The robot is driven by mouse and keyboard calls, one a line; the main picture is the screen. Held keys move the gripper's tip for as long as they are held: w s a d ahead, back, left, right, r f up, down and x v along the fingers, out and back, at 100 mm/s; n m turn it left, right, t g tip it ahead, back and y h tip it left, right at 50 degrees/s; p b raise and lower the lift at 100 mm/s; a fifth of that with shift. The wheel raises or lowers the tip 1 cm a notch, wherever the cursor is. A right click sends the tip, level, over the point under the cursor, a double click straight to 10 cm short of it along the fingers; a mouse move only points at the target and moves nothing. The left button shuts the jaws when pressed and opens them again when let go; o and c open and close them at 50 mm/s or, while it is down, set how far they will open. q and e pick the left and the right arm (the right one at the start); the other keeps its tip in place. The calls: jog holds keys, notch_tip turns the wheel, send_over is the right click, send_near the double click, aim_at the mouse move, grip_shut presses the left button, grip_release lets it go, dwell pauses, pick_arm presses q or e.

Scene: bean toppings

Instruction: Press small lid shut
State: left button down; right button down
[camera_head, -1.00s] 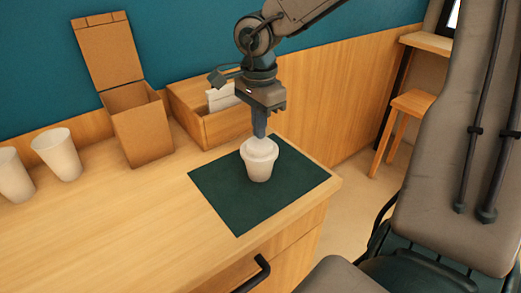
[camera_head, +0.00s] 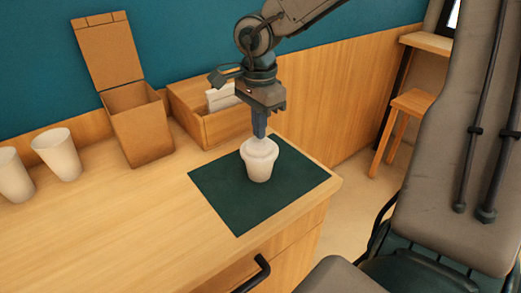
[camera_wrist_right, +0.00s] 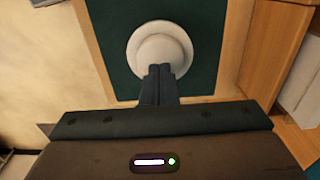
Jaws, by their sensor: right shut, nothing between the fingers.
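A small white cup with a white lid (camera_head: 259,149) stands upright on the dark green mat (camera_head: 225,192) in the head view. In the right wrist view the round lid (camera_wrist_right: 160,48) shows from above, with a raised middle. My right gripper (camera_head: 259,135) points straight down over the lid, its fingers closed together with nothing between them. In the right wrist view the fingertips (camera_wrist_right: 160,70) overlap the lid's near part; they seem to touch it or hover just above it. Whether the lid sits fully flush cannot be told. My left gripper is not in view.
An open cardboard box (camera_head: 139,127) stands at the back of the counter (camera_head: 120,220). A wooden tray with white papers (camera_head: 220,97) is just behind the mat. Two white cups (camera_head: 58,153) stand at the left. The counter's front left is clear.

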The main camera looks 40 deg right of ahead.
jog(key=shift+f+b, duration=0.7)
jog(key=shift+f, duration=0.1)
dwell(0.5)
notch_tip(320, 180, up, 5)
jog(key=p, duration=0.3)
jog(key=shift+f+p, duration=0.1)
jog(key=shift+p, duration=0.25)
jog(key=shift+f, duration=0.1)
